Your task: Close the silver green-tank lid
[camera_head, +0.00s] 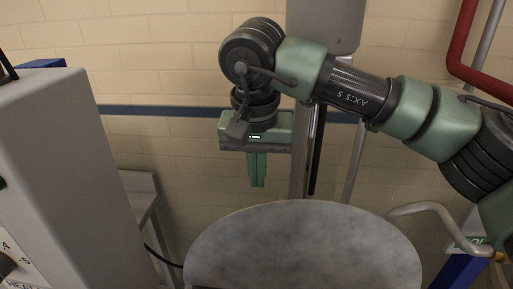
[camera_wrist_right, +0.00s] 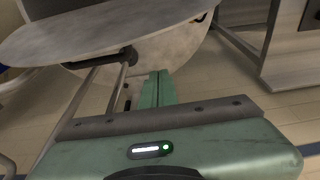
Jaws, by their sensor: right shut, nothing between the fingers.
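The silver lid (camera_head: 305,245) is a large round grey disc at the bottom middle of the head view, its lower part cut off by the picture edge. My right gripper (camera_head: 257,185) points down just behind and left of the lid's far edge, with its green fingers together and empty. In the right wrist view the fingers (camera_wrist_right: 158,88) are shut, near a flat grey plate (camera_wrist_right: 95,35) with a rounded grey surface (camera_wrist_right: 172,45) below it. I cannot tell how far the lid is tilted. The green tank itself is not clearly visible. My left gripper is not in view.
A grey cabinet (camera_head: 75,170) stands at the left. A bent metal pipe (camera_head: 430,212) is right of the lid, and a red pipe (camera_head: 465,60) runs at the upper right. A metal post (camera_head: 303,160) rises behind the lid, before the brick wall (camera_head: 150,65).

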